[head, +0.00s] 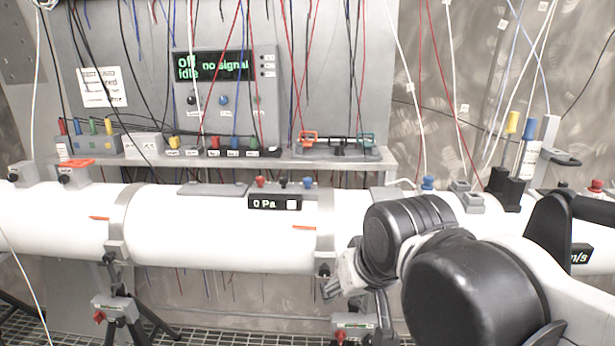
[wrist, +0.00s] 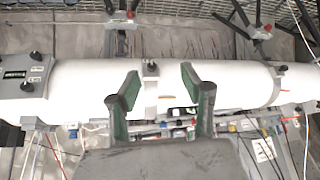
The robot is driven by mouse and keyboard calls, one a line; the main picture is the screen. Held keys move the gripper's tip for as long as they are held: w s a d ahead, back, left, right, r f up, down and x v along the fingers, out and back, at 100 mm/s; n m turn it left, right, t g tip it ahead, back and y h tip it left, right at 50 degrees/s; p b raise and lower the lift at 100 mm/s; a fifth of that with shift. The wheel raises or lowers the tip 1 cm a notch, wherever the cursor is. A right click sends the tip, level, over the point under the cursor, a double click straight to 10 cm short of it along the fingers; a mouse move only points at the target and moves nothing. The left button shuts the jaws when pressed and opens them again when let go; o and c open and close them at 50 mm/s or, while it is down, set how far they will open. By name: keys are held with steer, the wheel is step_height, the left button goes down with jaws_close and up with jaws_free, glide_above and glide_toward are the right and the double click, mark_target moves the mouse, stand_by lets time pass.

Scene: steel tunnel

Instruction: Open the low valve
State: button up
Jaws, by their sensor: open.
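No label reading "low" can be made out, so I cannot tell for sure which part is the low valve. My gripper (wrist: 160,88) is open and empty in the wrist view. Its two green-padded fingers stand apart in front of the white pipe (wrist: 225,85), with a grey clamp (wrist: 150,88) seen between them. Contact with the pipe cannot be judged. In the head view my arm hides much of the right side.
The long white pipe (head: 215,225) crosses in front of the shelf (head: 235,163). Hanging wires surround the panel display (head: 213,66), which reads "Off", "Idle", "no signal". A pressure readout (head: 275,202) shows 0 Pa. Stands with red knobs (head: 100,316) support the pipe.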

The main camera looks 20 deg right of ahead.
steer(key=w+d+r+m+g+p, duration=0.1)
steer(key=w+r+m+g+p, duration=0.1)
steer(key=w+r, duration=0.85)
steer(key=w+d+r+m+g+p, duration=0.1)
steer(key=w+d+r, duration=0.1)
steer(key=w+r, duration=0.8)
steer(key=m+g+p, duration=0.4)
glide_above(307, 179)
step_height(307, 179, down, 5)
steer(key=shift+n, duration=0.3)
step_height(307, 179, down, 13)
steer(key=shift+w+d+f+p, duration=0.1)
steer(key=shift+w+f+p, duration=0.1)
steer(key=shift+p, duration=0.2)
jaws_close()
